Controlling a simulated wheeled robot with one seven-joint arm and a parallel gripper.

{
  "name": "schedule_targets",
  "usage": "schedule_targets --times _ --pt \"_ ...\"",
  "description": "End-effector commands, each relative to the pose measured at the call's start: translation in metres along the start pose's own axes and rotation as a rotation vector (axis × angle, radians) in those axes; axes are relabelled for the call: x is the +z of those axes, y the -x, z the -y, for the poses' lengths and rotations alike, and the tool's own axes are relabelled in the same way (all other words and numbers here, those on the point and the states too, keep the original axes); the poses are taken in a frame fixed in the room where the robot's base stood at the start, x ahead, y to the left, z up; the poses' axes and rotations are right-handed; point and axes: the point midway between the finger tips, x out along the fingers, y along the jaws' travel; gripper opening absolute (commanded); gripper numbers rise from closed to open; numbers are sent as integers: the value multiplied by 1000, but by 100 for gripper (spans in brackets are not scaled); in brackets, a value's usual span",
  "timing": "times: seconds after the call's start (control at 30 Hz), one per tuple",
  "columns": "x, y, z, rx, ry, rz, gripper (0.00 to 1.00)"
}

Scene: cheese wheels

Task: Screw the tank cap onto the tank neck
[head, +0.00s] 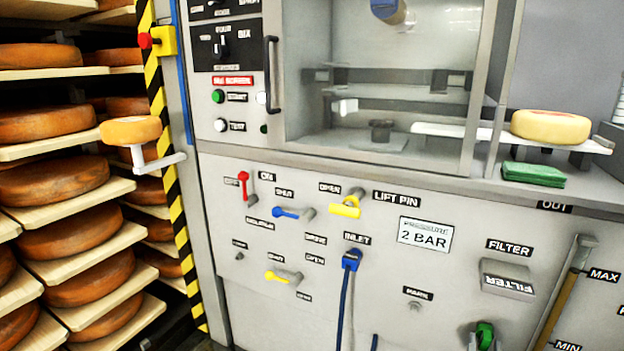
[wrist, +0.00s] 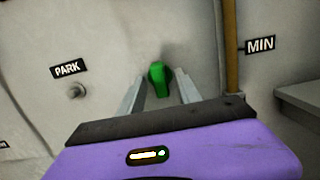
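The green tank cap (wrist: 160,80) is in the middle of the wrist view, in front of the grey panel. A dim grey round shape, perhaps the tank neck, shows just behind it; I cannot tell whether the cap is seated on it. My gripper (wrist: 161,84) is open, with one finger on each side of the cap and a gap showing on both sides. The cap also shows at the bottom edge of the head view (head: 485,335), partly cut off, with grey parts beside it that I cannot make out clearly.
A sight tube (head: 558,300) with MAX and MIN labels runs right of the cap. A FILTER box (head: 508,280) sits above it. A PARK peg (wrist: 76,91) sticks out at left. A blue hose (head: 347,295) hangs from the inlet. A grey ledge (wrist: 298,100) juts out at right.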

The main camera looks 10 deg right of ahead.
Motion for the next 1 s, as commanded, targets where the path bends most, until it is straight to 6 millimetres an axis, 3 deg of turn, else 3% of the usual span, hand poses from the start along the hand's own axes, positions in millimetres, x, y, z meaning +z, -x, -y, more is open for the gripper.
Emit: schedule_targets --times 0.9,1.0 --pt "0 -4 0 0 1 0 40" --pt "0 -4 0 0 1 -1 22"
